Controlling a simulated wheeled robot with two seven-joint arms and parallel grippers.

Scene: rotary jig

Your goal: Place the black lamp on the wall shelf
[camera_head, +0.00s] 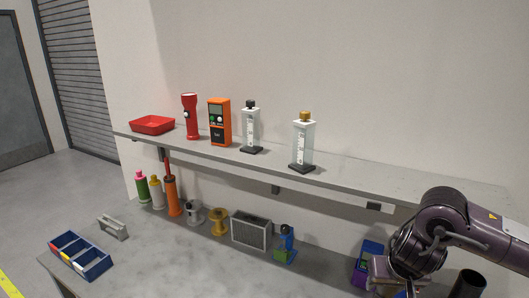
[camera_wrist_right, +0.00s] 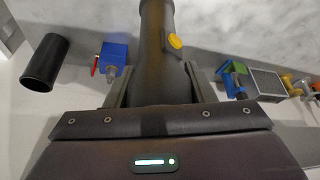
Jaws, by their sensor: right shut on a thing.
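The black lamp (camera_wrist_right: 158,60), a dark torch with a yellow button, runs up the middle of the right wrist view. My right gripper (camera_wrist_right: 160,88) is shut on its body, one finger on each side. In the head view the right gripper (camera_head: 385,278) is at the lower right, below the shelf's front edge, largely behind my wrist; I cannot make out the lamp there. The wall shelf (camera_head: 365,178) is a long grey board on the wall. My left gripper is not in view.
The shelf carries a red tray (camera_head: 152,125), a red torch (camera_head: 190,117), an orange device (camera_head: 220,122) and two clear columns (camera_head: 251,128) (camera_head: 302,143). Its right part looks clear. On the bench below stand bottles, spools, a grey box (camera_head: 251,230) and a black cylinder (camera_head: 468,284).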

